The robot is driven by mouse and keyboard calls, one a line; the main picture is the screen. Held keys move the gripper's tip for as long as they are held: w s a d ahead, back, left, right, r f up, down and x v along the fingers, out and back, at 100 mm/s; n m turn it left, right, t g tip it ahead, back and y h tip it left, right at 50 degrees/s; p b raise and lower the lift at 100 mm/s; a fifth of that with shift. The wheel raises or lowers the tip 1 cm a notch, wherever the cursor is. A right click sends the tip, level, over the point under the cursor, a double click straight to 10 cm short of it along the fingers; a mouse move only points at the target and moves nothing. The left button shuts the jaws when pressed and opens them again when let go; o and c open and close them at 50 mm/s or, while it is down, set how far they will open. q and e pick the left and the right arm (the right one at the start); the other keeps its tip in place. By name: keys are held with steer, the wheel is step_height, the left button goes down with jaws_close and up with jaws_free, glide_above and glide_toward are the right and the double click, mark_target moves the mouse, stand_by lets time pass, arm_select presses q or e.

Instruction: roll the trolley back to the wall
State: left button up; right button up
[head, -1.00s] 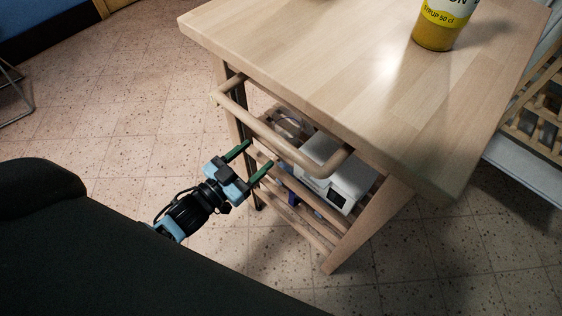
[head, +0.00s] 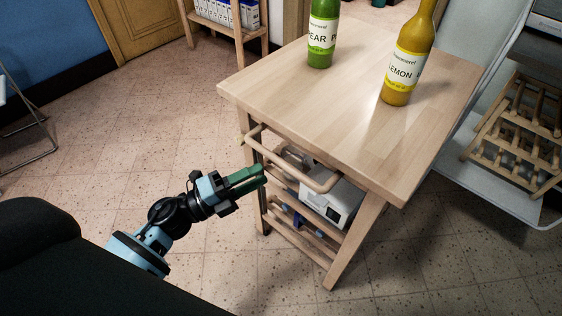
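The trolley has a light wooden top (head: 330,110), a rounded wooden handle bar (head: 295,168) on its near left side and slatted shelves below. It stands in the middle right of the head view. My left gripper (head: 265,176) is just left of and below the handle bar in the picture. Its two green fingers show one above the other with a narrow gap, and nothing shows between them. The fingertips look apart from the bar, though the depth is hard to judge. My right gripper is out of view.
A green pear bottle (head: 322,38) and a yellow lemon bottle (head: 408,65) stand upright on the trolley. A white box (head: 328,200) sits on its shelf. A wooden rack (head: 520,130) on a pale surface is at the right.

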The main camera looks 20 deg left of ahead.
mark_target(282, 161)
arm_select(q)
steer(key=shift+p+x, duration=0.4)
steer(key=shift+x, duration=3.2)
steer(key=shift+c, duration=0.5)
jaws_close()
